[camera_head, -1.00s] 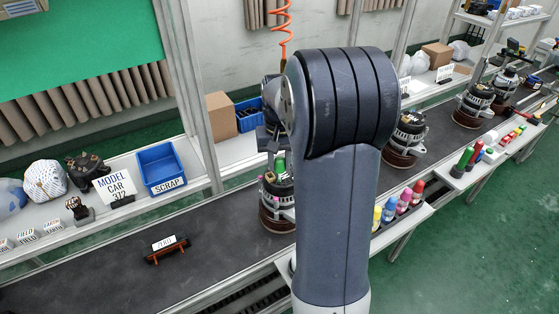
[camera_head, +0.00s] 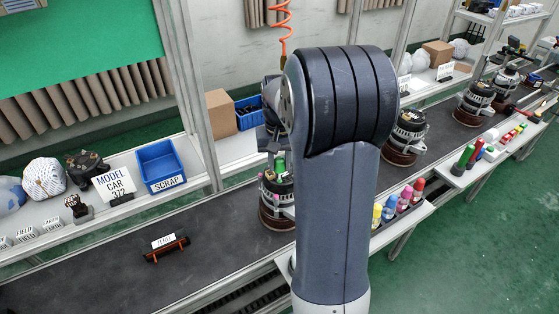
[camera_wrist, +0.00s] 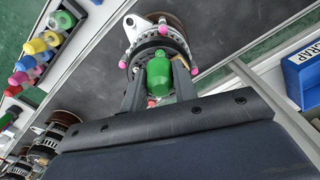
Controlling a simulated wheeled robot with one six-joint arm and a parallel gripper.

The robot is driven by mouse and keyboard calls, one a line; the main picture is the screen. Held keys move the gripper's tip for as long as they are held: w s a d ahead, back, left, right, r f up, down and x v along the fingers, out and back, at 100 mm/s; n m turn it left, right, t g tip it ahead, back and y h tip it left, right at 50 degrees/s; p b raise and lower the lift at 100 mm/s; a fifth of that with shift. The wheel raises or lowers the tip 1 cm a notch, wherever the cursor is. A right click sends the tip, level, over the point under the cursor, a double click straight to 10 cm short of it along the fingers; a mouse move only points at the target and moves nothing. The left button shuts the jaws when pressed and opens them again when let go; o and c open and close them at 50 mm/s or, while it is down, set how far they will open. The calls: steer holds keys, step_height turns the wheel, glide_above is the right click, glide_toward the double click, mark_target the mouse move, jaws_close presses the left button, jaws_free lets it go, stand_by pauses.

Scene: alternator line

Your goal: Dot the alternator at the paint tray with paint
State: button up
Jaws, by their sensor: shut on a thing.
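My gripper (camera_wrist: 159,84) is shut on a green paint bottle (camera_wrist: 158,70), with one dark finger on each side of it. The alternator at the paint tray (camera_wrist: 147,42) is just beyond the bottle in the wrist view. Pink spots show on several of its lugs. In the head view this alternator (camera_head: 270,218) stands on a brown round base on the belt, partly hidden by my arm. The bottle is over or against it; I cannot tell whether the tip touches. The paint tray (camera_wrist: 77,33) holds several coloured bottles; it also shows in the head view (camera_head: 376,231).
More alternators (camera_head: 406,137) stand farther along the dark belt (camera_head: 95,274). A ZERO sign (camera_head: 164,242) on a stand sits on the belt at the left. A blue SCRAP bin (camera_head: 160,166) and a model car sign (camera_head: 115,186) stand on the shelf behind. The belt around the ZERO sign is clear.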

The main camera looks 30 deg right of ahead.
stand_by(0.4)
steer(key=shift+r+p, duration=2.15)
steer(key=shift+r, duration=0.4)
steer(key=shift+f, duration=0.1)
